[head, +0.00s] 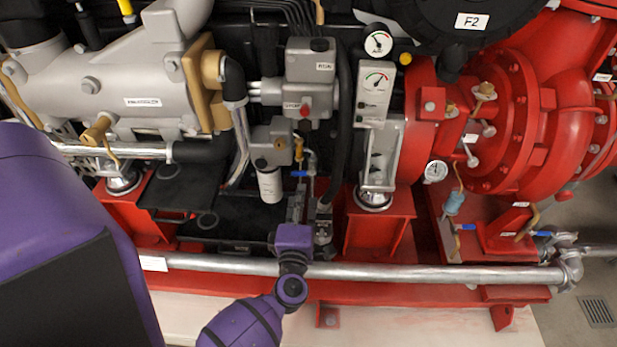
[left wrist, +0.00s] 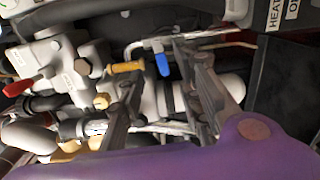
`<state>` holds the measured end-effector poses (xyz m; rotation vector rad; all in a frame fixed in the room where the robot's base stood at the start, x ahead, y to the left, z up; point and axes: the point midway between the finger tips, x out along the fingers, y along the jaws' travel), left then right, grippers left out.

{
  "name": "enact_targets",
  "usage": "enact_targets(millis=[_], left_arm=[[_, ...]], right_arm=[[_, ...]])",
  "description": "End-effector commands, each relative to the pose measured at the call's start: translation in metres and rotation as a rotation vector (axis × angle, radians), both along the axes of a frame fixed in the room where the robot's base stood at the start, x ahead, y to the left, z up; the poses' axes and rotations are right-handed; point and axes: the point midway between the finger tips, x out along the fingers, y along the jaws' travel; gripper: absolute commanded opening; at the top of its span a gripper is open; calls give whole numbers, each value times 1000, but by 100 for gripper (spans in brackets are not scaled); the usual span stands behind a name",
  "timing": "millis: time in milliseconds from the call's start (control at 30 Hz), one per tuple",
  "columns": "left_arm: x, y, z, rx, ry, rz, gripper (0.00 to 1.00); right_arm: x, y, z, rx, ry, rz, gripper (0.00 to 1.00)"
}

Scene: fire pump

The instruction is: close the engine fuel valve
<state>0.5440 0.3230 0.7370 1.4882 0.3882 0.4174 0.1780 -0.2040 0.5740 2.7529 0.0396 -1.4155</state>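A small valve with a blue lever (head: 299,173) sits on thin piping below the grey control boxes in the head view. No label shows that it is the fuel valve. The blue lever (left wrist: 162,65) also shows in the left wrist view, standing upright in the picture, just beyond my fingertips. My left gripper (head: 308,206) is just below the lever in the head view. In the left wrist view my left gripper (left wrist: 156,82) has its two fingers spread, with nothing held between them. I cannot tell whether a finger touches the lever. My right gripper is not in view.
A yellow fitting (left wrist: 127,67) and a red lever (left wrist: 18,87) are left of the blue lever. A grey control box (head: 310,75) hangs above. A long silver pipe (head: 420,272) crosses in front. Other blue levers (head: 466,227) are at the right. Hoses crowd the valve.

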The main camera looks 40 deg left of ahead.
Motion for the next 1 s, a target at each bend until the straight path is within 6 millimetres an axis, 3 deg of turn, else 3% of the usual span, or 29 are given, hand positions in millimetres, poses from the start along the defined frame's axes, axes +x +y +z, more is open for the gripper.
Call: enact_targets(millis=[167, 600, 967, 1000], left_arm=[[4, 12, -1, -68, -33, 35, 32], [58, 44, -1, -63, -31, 32, 32], [63, 47, -1, -65, -30, 32, 32], [63, 47, -1, -65, -30, 32, 28]], right_arm=[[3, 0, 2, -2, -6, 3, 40], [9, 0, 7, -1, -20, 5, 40], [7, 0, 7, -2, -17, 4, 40], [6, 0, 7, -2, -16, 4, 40]])
